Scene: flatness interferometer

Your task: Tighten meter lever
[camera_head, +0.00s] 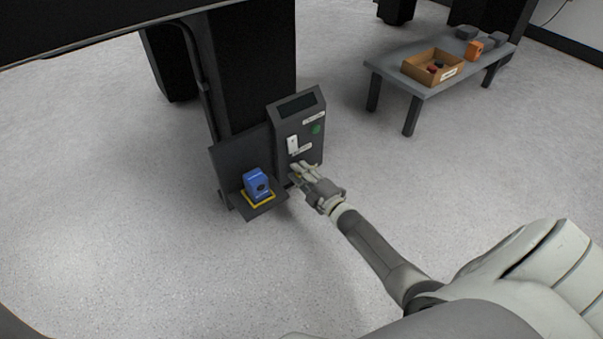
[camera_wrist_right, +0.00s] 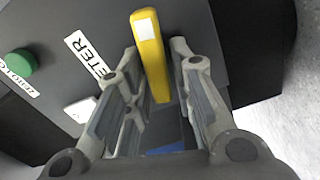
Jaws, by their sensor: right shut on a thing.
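The meter lever is a yellow bar with a white patch near its end. It shows in the right wrist view (camera_wrist_right: 149,45), standing out from a dark grey control box beside a label reading "METER". My right gripper (camera_wrist_right: 155,75) is shut on the lever, with one finger on each side of it. In the head view my right gripper (camera_head: 301,170) is at the lower front of the control box (camera_head: 284,121); its fingers largely hide the lever there. My left gripper is not in view.
The box carries a dark screen (camera_head: 297,104), a green button (camera_head: 317,129) and a white switch (camera_head: 292,145). Left of it, a blue device (camera_head: 256,182) sits on a small shelf with a yellow-edged base. A grey table (camera_head: 398,76) with a cardboard box stands back right. Open floor surrounds these.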

